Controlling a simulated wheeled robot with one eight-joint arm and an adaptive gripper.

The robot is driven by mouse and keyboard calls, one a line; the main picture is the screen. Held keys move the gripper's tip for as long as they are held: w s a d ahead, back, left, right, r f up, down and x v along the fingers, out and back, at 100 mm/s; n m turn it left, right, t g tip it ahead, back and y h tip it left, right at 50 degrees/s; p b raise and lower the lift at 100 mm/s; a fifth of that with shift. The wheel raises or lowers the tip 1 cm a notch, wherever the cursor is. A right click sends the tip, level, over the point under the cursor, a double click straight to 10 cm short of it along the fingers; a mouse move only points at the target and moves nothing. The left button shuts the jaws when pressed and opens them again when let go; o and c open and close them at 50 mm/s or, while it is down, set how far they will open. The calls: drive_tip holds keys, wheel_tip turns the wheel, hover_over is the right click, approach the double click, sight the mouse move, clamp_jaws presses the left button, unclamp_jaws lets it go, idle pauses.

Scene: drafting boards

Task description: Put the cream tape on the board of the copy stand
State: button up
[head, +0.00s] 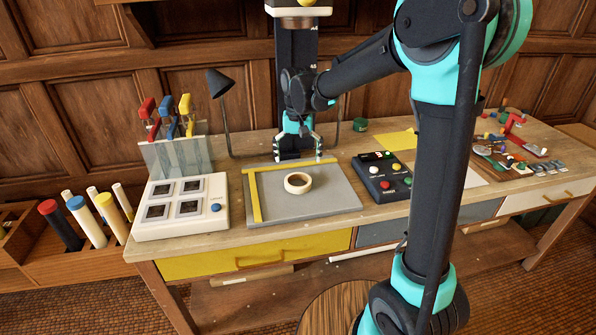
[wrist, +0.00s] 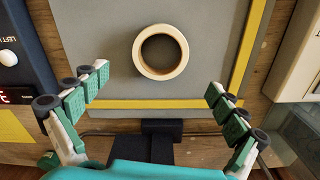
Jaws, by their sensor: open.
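The cream tape (head: 298,183) is a ring lying flat on the grey board of the copy stand (head: 330,200), near its middle. In the wrist view the tape (wrist: 160,52) shows whole, with grey board (wrist: 100,40) visible through its hole. Yellow strips edge two sides of the board. My gripper (head: 297,156) is above the board's back edge, behind the tape. In the wrist view my gripper (wrist: 158,84) has its fingers spread wide, with nothing between them; the tape is beyond the fingertips, apart from them.
A white box with square panels (head: 183,208) stands left of the board, and a dark button box (head: 382,177) stands right. A desk lamp (head: 220,85) and a rack with coloured-handled tools (head: 175,150) are behind left. Bare board surrounds the tape.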

wheel_tip(320, 180, up, 5)
drive_tip(key=s+d+f, duration=0.2)
drive_tip(key=d, duration=0.2)
drive_tip(key=s+d+f+t, duration=0.1)
drive_tip(key=s+d+f, duration=0.1)
drive_tip(key=d, duration=0.3)
drive_tip(key=s+d+f+t, duration=0.1)
drive_tip(key=s+d+f, duration=0.1)
drive_tip(key=d, duration=0.3)
drive_tip(key=shift+s+f, duration=0.25)
drive_tip(key=shift+s, duration=0.45)
drive_tip(key=s+d+f+t, duration=0.2)
drive_tip(key=s+d+f, duration=0.6)
drive_tip(key=s+d, duration=0.2)
drive_tip(key=shift+s+f+m, duration=0.3)
drive_tip(key=shift+s+f, duration=0.05)
drive_tip(key=shift+s, duration=0.85)
